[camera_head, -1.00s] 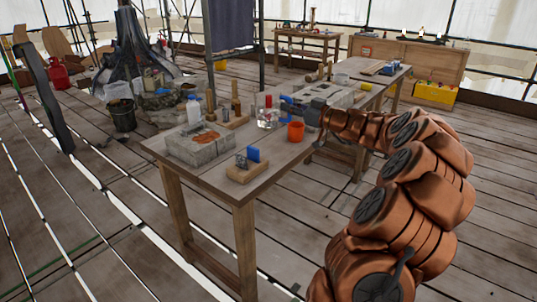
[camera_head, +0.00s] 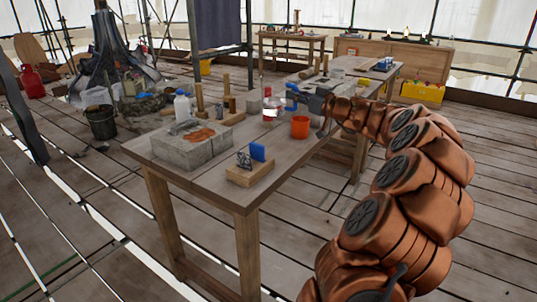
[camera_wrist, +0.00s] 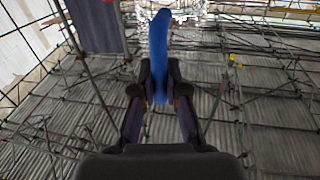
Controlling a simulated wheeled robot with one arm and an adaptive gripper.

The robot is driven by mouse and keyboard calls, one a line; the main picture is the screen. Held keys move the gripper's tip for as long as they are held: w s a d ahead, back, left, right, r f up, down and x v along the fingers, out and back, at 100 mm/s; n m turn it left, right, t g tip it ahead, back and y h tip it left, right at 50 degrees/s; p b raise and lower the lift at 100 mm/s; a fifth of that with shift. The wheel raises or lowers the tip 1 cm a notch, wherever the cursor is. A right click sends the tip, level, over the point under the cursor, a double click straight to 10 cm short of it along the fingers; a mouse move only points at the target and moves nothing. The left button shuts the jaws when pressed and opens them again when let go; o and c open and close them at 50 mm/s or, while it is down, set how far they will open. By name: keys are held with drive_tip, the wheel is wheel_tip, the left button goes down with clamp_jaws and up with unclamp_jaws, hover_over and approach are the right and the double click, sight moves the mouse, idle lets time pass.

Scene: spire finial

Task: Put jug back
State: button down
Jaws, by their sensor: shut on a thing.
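My gripper (camera_head: 301,98) is shut on the blue handle. In the wrist view the dark fingers (camera_wrist: 160,85) close on the upright blue handle (camera_wrist: 159,45); the jug's body is not clearly seen there. I cannot tell whether the jug's base touches the bench.
An orange cup (camera_head: 300,127) stands close in front of the jug. Grey blocks (camera_head: 195,147), a white bottle (camera_head: 182,107) and a wooden holder with a blue piece (camera_head: 250,170) are on the bench.

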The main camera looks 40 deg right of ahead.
sight(294, 105)
drive_tip(key=shift+w+f+b, duration=0.15)
drive_tip(key=shift+f+b, duration=0.3)
drive_tip(key=shift+f, duration=0.35)
drive_tip(key=shift+w+f+b, duration=0.1)
drive_tip(key=shift+f+b, duration=0.3)
drive_tip(key=shift+f, duration=0.35)
drive_tip(key=shift+f+b, duration=0.4)
drive_tip(key=shift+f, duration=4.35)
drive_tip(key=shift+f, duration=0.1)
drive_tip(key=c, duration=1.2)
unclamp_jaws()
drive_tip(key=s+d, duration=0.1)
drive_tip(key=s, duration=1.1)
drive_tip(key=shift+d, duration=0.1)
